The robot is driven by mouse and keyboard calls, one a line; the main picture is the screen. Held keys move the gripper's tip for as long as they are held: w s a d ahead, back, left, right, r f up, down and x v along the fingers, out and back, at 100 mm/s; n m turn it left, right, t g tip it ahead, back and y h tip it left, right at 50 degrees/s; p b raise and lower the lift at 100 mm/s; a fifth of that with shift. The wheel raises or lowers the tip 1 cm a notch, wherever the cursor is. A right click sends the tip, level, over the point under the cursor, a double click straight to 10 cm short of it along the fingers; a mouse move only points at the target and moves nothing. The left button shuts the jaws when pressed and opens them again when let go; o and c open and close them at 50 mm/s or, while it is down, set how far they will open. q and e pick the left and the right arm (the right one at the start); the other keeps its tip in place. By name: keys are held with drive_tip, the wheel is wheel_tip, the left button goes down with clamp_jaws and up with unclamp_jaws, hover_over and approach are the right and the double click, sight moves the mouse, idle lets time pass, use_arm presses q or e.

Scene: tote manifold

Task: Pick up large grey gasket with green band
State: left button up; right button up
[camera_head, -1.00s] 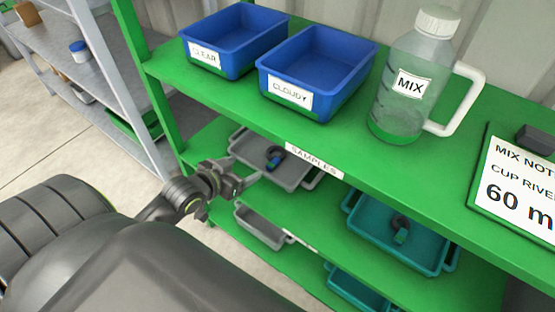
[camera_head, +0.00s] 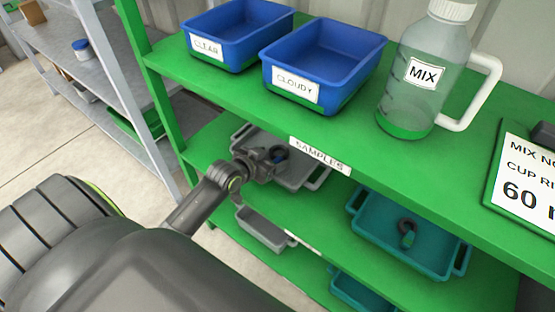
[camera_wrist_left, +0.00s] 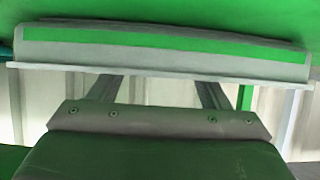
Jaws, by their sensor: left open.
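A dark grey gasket with a green band (camera_head: 408,233) lies in the teal tray (camera_head: 372,236) on the shelf below the top one. A similar dark ring with a blue band (camera_head: 280,153) is in the grey tray (camera_head: 300,178) to its left, partly hidden by my left gripper. My left gripper (camera_head: 268,162) is open at the grey tray, close to the blue-banded ring; contact cannot be told. In the left wrist view its two fingers (camera_wrist_left: 160,92) stand apart, their tips hidden behind a pale grey edge. My right gripper is out of view.
Blue bins (camera_head: 235,37) (camera_head: 322,68) and a MIX jug (camera_head: 421,85) stand on the green top shelf (camera_head: 345,130), which overhangs the trays. A small grey tray (camera_head: 262,229) and another teal tray (camera_head: 358,292) sit lower. A grey rack (camera_head: 98,92) stands at left.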

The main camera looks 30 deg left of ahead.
use_arm(q)
drive_tip(key=shift+x, duration=1.1)
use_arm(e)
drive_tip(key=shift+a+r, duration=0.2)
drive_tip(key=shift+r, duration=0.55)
use_arm(q)
drive_tip(key=c, duration=0.9)
drive_tip(key=shift+r, duration=0.2)
drive_tip(key=shift+r, duration=0.25)
wheel_tip(320, 180, up, 9)
drive_tip(key=p, duration=0.2)
drive_tip(key=shift+r+p, duration=0.1)
drive_tip(key=shift+p, duration=0.25)
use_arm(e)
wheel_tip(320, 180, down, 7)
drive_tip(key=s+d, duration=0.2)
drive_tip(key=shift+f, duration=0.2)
